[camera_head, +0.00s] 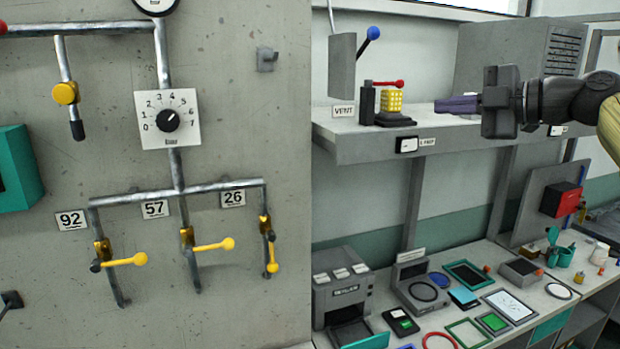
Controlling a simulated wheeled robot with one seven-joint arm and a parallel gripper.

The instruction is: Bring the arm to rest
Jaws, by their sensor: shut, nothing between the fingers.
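My gripper (438,106) shows in the head view at the upper right, on the end of my arm, which comes in from the right edge. Its purple fingers point left and are shut, with nothing between them. In the picture, the fingertips are just right of a yellow block (392,101) on a dark stand at the shelf. I cannot tell how far apart they are in depth.
A grey shelf (350,146) with a VENT label (343,111) runs behind the gripper. Below, a workbench (462,320) holds several devices and trays. At left, a wall panel (250,120) carries pipes, a dial (168,120) and yellow-handled valves (125,260).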

